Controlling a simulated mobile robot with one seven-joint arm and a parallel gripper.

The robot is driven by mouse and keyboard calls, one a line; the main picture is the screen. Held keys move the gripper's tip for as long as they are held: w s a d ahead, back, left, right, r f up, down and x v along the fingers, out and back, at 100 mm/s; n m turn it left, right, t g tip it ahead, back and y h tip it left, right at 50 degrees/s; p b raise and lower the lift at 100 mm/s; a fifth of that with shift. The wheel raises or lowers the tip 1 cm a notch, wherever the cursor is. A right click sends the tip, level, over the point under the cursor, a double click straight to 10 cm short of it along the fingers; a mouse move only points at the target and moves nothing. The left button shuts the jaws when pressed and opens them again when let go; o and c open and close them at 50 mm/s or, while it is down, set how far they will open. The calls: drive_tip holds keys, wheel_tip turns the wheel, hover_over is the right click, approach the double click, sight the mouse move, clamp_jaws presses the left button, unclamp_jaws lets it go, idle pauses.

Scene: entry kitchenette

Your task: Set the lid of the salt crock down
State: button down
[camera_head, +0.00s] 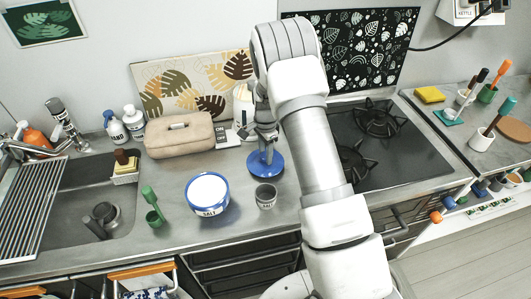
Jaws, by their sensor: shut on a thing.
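The salt crock (208,194) stands on the metal counter left of centre. It is blue and white, marked SALT, and open at the top, with white showing inside its blue rim. My gripper (265,151) is to the right of the crock and a little further back. It points down and is shut on the blue round lid (262,168). The lid looks about level. I cannot tell whether its underside touches the counter. The fingertips are small and partly hidden against the lid.
A small grey labelled cup (265,197) stands just in front of the lid. A beige bag (180,135) lies behind the crock, and a green cup with a brush (154,217) stands to its left. The black stove (390,145) is at right, the sink (90,200) at left.

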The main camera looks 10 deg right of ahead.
drive_tip(key=shift+f, duration=0.35)
drive_tip(key=shift+c, duration=2.1)
unclamp_jaws()
drive_tip(key=shift+r, duration=0.15)
